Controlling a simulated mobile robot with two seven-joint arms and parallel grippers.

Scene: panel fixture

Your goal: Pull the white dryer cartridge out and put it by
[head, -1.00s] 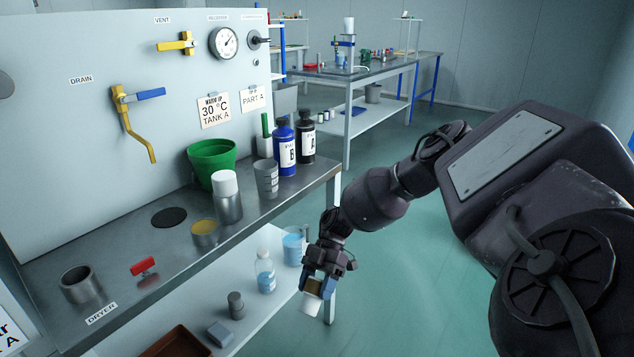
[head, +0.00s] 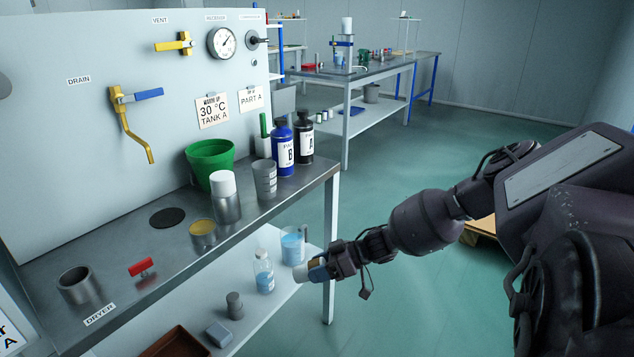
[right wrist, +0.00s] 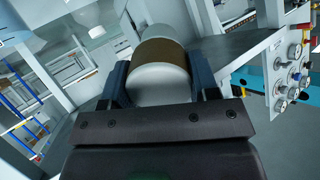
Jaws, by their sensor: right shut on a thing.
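The white dryer cartridge (head: 300,273) with a brown band is held in my right gripper (head: 318,270). It points left, at the right end of the bench's lower shelf, below the bench top. In the right wrist view the cartridge (right wrist: 158,82) lies between the two fingers of the gripper (right wrist: 160,75), which are shut on it. The grey dryer socket (head: 75,284), behind the DRYER label (head: 100,314), stands open-topped on the bench and looks empty. My left gripper is not in view.
The lower shelf (head: 275,306) holds a bottle (head: 264,272), a beaker (head: 293,247), a grey weight-like piece (head: 235,305), a grey-blue block (head: 219,334) and a brown tray (head: 176,342). A bench leg (head: 331,240) stands close to the gripper. A red handle (head: 141,267) lies beside the socket.

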